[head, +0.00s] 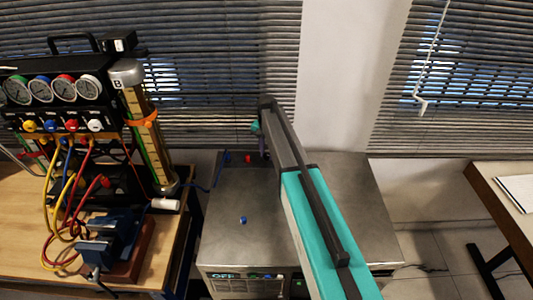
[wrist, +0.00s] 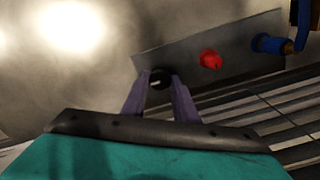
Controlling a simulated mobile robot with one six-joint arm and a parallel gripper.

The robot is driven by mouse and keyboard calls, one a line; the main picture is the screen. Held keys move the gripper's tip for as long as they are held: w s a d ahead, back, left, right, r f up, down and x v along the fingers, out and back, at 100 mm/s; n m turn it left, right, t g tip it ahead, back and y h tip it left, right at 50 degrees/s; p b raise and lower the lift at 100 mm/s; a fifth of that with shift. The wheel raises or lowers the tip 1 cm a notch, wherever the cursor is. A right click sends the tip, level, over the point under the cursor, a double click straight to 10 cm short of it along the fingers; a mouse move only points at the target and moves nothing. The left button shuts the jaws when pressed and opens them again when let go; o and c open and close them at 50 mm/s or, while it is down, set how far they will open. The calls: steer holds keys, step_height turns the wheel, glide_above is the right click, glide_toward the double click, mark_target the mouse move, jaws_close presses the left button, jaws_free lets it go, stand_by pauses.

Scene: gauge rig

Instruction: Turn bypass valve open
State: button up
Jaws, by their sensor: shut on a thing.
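My gripper (wrist: 160,90) has its two purple fingers closed around a small round black knob (wrist: 160,79) on a grey metal plate (wrist: 235,36). The black knob is probably the bypass valve; no label on it is readable, and its turn angle cannot be told. A red knob (wrist: 210,60) sits beside it on the plate, apart from the fingers. In the head view my gripper (head: 262,150) is at the back edge of the metal cabinet (head: 225,240), just right of the red knob (head: 248,158). My arm hides the black knob there.
A blue fitting (wrist: 268,43) with a hose stands past the red knob. A small blue piece (head: 242,219) lies on the cabinet top. A gauge set (head: 55,90), a tall cylinder (head: 150,130) and hoses crowd the wooden bench at left. Window blinds (head: 220,60) are close behind.

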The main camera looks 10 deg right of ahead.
steer(key=shift+n+b, duration=0.4)
steer(key=shift+a+f+n+b, duration=0.1)
steer(key=shift+n+b, duration=0.35)
steer(key=shift+n, duration=0.05)
steer(key=n+b, duration=0.3)
steer(key=shift+n, duration=0.4)
steer(key=n+b, duration=0.2)
steer(key=n, duration=0.2)
steer(key=shift+n+b, duration=0.65)
steer(key=shift+n, duration=1.25)
steer(key=shift+r, duration=0.2)
steer(key=o, duration=1.1)
steer(key=shift+c, duration=0.2)
